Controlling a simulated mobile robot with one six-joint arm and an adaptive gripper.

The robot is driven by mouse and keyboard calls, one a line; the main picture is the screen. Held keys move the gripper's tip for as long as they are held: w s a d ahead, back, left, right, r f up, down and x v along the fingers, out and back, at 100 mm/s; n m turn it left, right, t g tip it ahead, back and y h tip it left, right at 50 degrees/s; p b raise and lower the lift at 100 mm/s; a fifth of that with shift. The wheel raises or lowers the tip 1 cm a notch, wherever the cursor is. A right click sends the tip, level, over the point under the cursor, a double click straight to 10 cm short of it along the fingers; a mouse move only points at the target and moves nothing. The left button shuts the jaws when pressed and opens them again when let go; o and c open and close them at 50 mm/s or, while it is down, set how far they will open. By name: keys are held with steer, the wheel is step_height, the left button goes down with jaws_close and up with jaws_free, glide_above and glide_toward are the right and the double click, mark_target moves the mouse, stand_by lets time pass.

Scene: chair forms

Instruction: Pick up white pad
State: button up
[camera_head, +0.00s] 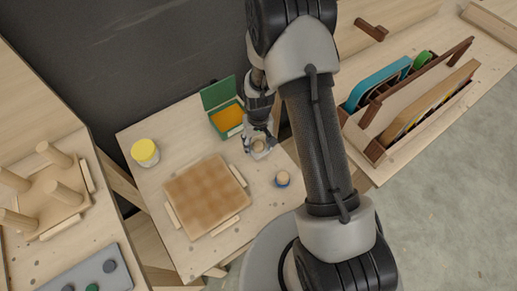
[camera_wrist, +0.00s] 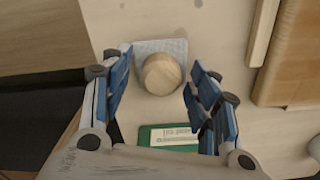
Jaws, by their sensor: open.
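The white pad (camera_wrist: 178,45) is a pale, square pad with a round wooden knob (camera_wrist: 162,74) on top. It lies on the wooden bench, and its near part is hidden behind the knob in the wrist view. My gripper (camera_wrist: 157,70) is open, with its blue-padded fingers on either side of the knob and apart from it. In the head view my gripper (camera_head: 259,136) points down over the pad, just right of the green box, and the pad (camera_head: 258,154) shows partly below the fingers.
A green box (camera_head: 228,128) with its lid up and orange contents stands left of my gripper. A tool tote (camera_head: 375,152) stands at right.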

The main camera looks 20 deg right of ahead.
mark_target(258, 143)
steer(key=c, duration=1.2)
steer(key=shift+r, duration=0.1)
steer(key=shift+c, duration=0.2)
step_height(258, 143, up, 20)
steer(key=p, duration=0.5)
steer(key=shift+p, duration=0.4)
steer(key=o, duration=0.6)
steer(key=c, duration=0.4)
